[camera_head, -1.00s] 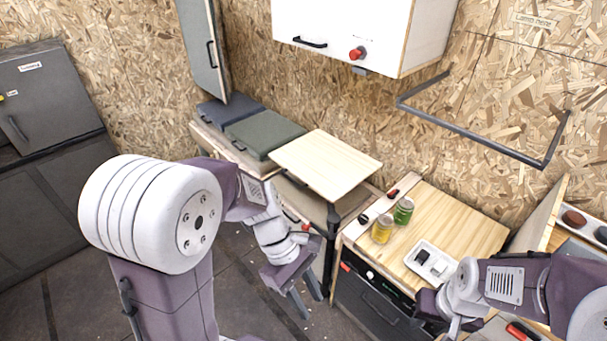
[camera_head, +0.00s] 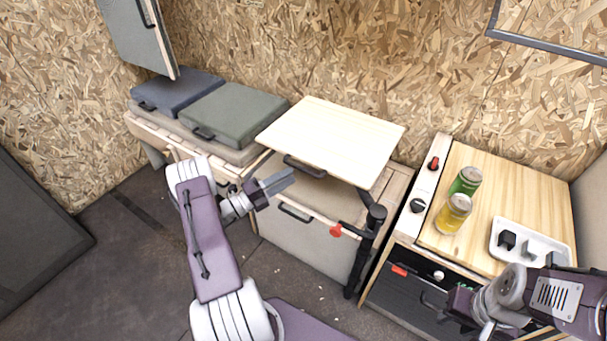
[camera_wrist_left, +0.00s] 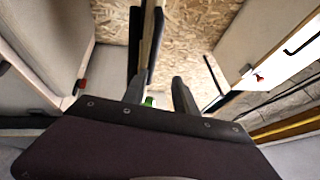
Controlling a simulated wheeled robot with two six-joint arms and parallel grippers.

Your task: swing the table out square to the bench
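The table (camera_head: 330,135) is a pale wooden board on a dark jointed post (camera_head: 370,235), above the low cabinet between bench and galley. A dark handle (camera_head: 304,167) sits on its front edge. A red lever (camera_head: 336,230) sticks out beside the post. The bench (camera_head: 160,128) is at the left, with cushions on it. My left gripper (camera_head: 290,181) is just in front of and below the table's front edge, near the handle. Its two fingers (camera_wrist_left: 158,92) stand apart, with nothing clearly between them. My right gripper (camera_head: 485,328) is at the lower right; its fingers are unclear.
A blue-grey cushion (camera_head: 178,90) and a green cushion (camera_head: 234,115) lie on the bench. Floor is open at the left.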

